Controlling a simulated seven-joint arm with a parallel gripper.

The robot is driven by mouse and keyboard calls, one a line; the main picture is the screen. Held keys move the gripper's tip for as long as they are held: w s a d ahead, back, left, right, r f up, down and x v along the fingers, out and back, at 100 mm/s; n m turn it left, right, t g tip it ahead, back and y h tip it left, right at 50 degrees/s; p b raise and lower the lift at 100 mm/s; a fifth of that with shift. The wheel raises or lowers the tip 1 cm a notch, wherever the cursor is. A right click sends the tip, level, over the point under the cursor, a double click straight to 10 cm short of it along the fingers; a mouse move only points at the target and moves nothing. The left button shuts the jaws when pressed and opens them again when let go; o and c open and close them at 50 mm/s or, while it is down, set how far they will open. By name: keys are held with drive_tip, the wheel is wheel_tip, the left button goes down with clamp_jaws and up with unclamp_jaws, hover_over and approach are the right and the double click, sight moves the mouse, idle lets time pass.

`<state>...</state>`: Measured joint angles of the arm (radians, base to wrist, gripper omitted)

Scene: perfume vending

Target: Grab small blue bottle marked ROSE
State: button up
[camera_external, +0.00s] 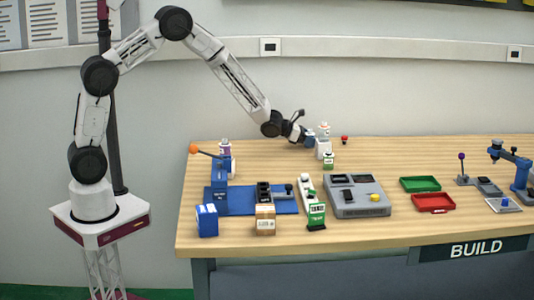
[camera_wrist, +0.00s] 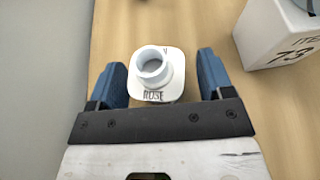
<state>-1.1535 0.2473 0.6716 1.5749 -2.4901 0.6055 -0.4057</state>
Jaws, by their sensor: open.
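A small bottle marked ROSE (camera_wrist: 157,82) stands on the wooden table in the wrist view. It looks white rather than blue, with a round open neck and a rounded square body. My gripper (camera_wrist: 160,64) is open, with one blue finger to the left of the bottle and one to the right. A gap shows between the bottle and each finger. In the external view my gripper (camera_external: 309,137) is low at the back edge of the table, and I cannot make out the ROSE bottle there.
A white box marked 73 (camera_wrist: 275,35) stands close to the right finger. The table's back edge and the wall are at left in the wrist view. A red button (camera_external: 344,140) stands to the right; a grey console (camera_external: 355,205) and several boxes are nearer the front.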

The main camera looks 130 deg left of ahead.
sight(309, 130)
drive_tip(key=c, duration=1)
drive_tip(key=shift+r, duration=0.1)
drive_tip(key=shift+r, duration=1.4)
drive_tip(key=shift+s+d+r, duration=0.1)
drive_tip(key=shift+d+r, duration=0.1)
drive_tip(key=shift+r, duration=0.1)
drive_tip(key=s+d, duration=0.2)
drive_tip(key=d, duration=0.2)
drive_tip(key=s+d+r, duration=0.1)
drive_tip(key=s+d, duration=0.2)
drive_tip(key=d, duration=0.2)
drive_tip(key=s+d, duration=0.2)
drive_tip(key=d, duration=0.2)
drive_tip(key=shift+s+d+r, duration=0.2)
drive_tip(key=shift+s+d, duration=0.05)
drive_tip(key=shift+d, duration=0.05)
